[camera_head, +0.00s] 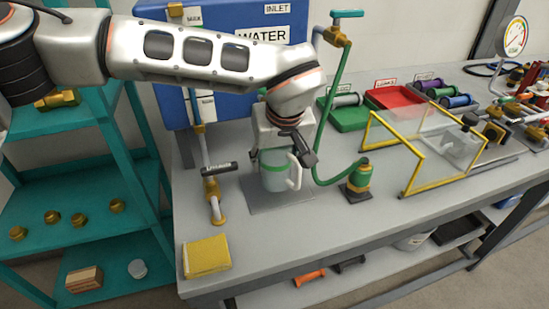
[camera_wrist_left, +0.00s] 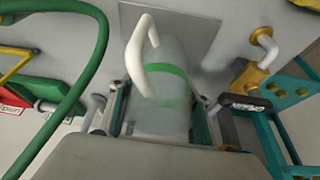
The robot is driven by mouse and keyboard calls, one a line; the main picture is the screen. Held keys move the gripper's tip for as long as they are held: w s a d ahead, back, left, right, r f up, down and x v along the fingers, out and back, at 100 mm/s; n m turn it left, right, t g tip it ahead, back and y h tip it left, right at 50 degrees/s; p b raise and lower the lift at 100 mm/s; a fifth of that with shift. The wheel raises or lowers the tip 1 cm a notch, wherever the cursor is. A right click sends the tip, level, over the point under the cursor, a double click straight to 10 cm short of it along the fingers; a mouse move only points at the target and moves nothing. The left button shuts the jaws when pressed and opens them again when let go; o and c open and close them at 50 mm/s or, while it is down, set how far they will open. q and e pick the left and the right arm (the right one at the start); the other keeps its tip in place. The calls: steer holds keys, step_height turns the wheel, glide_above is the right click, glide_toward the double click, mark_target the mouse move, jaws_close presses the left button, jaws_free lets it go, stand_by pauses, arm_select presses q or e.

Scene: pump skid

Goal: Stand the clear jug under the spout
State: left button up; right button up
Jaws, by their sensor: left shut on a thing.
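The clear jug (camera_head: 273,181) has a green band and a white handle on its right side. It looks upright over a grey square plate (camera_head: 262,204) on the bench; I cannot tell whether its base touches. My left gripper (camera_head: 279,156) is shut on the jug from above and behind. In the left wrist view the jug (camera_wrist_left: 162,112) sits between the two fingers, with its handle (camera_wrist_left: 138,48) pointing away. My right gripper is not in view.
A green hose (camera_head: 335,110) runs down to a green and brass fitting (camera_head: 359,177) right of the jug. A yellow frame guard (camera_head: 425,190) stands farther right. A yellow pad (camera_head: 207,257) lies at the front left. The bench in front of the plate is clear.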

arm_select(q)
steer(key=shift+f, duration=0.4)
steer(key=shift+s+f, duration=0.1)
steer(key=shift+f, duration=0.1)
steer(key=o, duration=1.1)
steer(key=shift+r, duration=0.3)
steer(key=v, duration=0.5)
steer(key=shift+w+r+p, duration=0.1)
steer(key=shift+w+p, duration=0.25)
steer(key=shift+p, duration=0.05)
steer(key=p+v, duration=0.1)
steer(key=v, duration=0.6)
steer(key=shift+s+r, duration=0.25)
steer(key=shift+f, duration=0.1)
